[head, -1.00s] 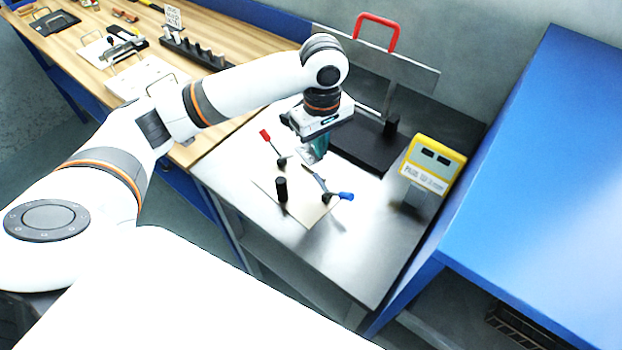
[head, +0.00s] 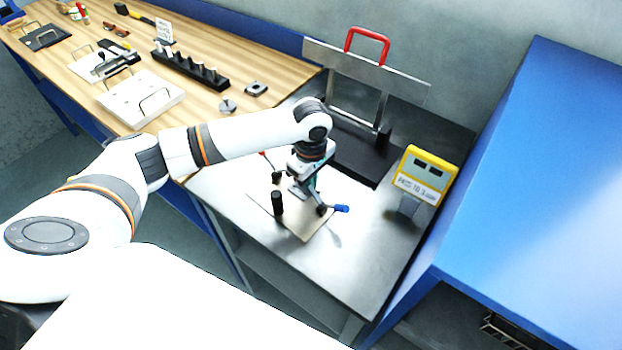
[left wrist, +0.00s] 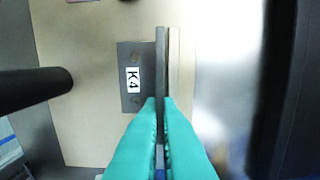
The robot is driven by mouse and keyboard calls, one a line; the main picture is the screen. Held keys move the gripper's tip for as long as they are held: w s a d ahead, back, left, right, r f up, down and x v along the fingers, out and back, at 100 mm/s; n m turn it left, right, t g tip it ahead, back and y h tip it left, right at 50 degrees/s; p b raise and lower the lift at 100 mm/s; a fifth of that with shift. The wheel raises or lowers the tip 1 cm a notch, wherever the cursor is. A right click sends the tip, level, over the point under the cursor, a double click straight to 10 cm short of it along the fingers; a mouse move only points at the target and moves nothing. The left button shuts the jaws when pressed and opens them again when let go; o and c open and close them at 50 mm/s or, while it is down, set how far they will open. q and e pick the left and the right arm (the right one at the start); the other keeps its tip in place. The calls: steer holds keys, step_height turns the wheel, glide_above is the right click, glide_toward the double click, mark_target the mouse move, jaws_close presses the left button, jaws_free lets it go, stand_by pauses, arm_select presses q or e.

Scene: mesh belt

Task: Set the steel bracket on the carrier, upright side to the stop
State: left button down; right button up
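The steel bracket shows in the left wrist view as a grey plate (left wrist: 130,92) with a K4 label and two holes, and a thin upright side along its right. My left gripper (left wrist: 160,104) has its teal fingers closed about that upright side. The bracket is over the beige carrier (left wrist: 85,130); whether it touches cannot be told. A narrow pale strip runs just right of the upright; I cannot tell whether it is the stop. In the head view, my left gripper (head: 303,191) is low over the carrier (head: 297,228) and largely hides the bracket. My right gripper is not in view.
A black post (head: 277,203) stands on the carrier, left of the gripper. A blue-handled clamp (head: 341,208) and a red-handled one flank it. Behind are a red-handled guard (head: 372,42) and a yellow display box (head: 428,172). The steel table's front (head: 350,275) is clear.

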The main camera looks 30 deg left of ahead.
arm_select(q)
steer(key=shift+s+f, duration=0.1)
steer(key=shift+f, duration=0.1)
steer(key=c, duration=1.6)
jaws_free()
steer(key=shift+s+f, duration=0.1)
steer(key=shift+c, duration=0.2)
step_height(320, 180, up, 13)
steer(key=b, duration=0.1)
steer(key=shift+w+b, duration=0.2)
steer(key=shift+b, duration=0.15)
steer(key=shift+f, duration=0.2)
